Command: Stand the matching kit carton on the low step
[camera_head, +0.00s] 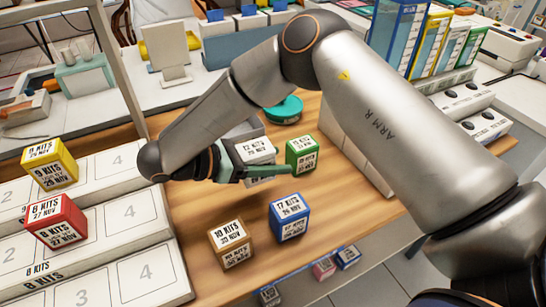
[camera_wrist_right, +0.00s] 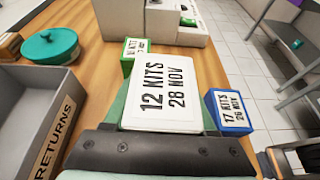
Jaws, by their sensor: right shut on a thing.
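In the head view the carton (camera_head: 258,150) is partly hidden by the gripper. At the left is a white stepped stand with numbered places; its lowest step (camera_head: 150,278) shows 3 and 4 and looks empty where visible. A riser above it reads "8 KITS". A red carton (camera_head: 57,222), "8 KITS 27 NOV", and a yellow carton (camera_head: 50,165), "9 KITS", stand on higher steps. My left gripper is not in view.
A green carton (camera_head: 301,152), a blue "17 KITS" carton (camera_head: 289,217) and a brown "10 KITS" carton (camera_head: 230,243) stand on the table. A grey box marked "RETURNS" (camera_wrist_right: 55,128) and a teal lidded pot (camera_head: 284,109) are close to the gripper.

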